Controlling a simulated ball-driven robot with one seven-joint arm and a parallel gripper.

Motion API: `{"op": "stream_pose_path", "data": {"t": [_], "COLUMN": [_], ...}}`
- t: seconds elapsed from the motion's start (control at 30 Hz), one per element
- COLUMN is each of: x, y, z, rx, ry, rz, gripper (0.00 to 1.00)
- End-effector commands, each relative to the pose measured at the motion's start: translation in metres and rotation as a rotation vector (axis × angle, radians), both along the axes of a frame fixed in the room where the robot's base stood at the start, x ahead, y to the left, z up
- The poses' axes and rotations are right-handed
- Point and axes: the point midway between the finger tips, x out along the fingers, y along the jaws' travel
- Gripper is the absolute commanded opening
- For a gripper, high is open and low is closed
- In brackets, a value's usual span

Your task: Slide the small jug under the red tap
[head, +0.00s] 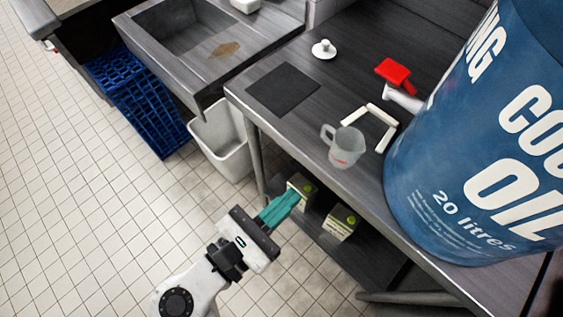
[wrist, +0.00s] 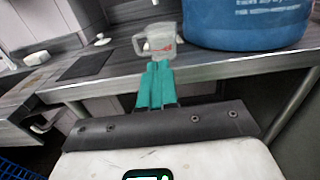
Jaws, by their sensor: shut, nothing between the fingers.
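The small jug (head: 345,148) is translucent with a handle on its left and red markings. It stands upright on the dark counter near the front edge. The red tap (head: 395,73) is behind it, at the back right beside the big blue drum, with a white spout below its red handle. My gripper (head: 290,197), with teal fingers, is shut and empty, in front of the counter edge and apart from the jug. In the wrist view the jug (wrist: 158,42) is just beyond the teal fingertips (wrist: 157,68). The jug's base is partly hidden there by the fingers.
The large blue oil drum (head: 450,150) stands to the jug's right. A white angled bar (head: 378,125) lies behind the jug, close to it. A dark mat (head: 283,89) and a small white lidded item (head: 324,49) lie further left. Boxes (head: 340,222) sit on the lower shelf.

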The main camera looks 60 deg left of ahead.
Motion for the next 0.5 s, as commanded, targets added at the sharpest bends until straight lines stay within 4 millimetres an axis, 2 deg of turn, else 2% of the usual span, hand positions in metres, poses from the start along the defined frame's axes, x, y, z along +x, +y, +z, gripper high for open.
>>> {"op": "stream_pose_path", "data": {"t": [0.3, 0.5], "x": [0.062, 0.089], "y": [0.014, 0.021], "z": [0.001, 0.001], "rx": [0.0, 0.001], "ry": [0.0, 0.0], "rz": [-0.003, -0.001], "gripper": [0.0, 0.0]}}
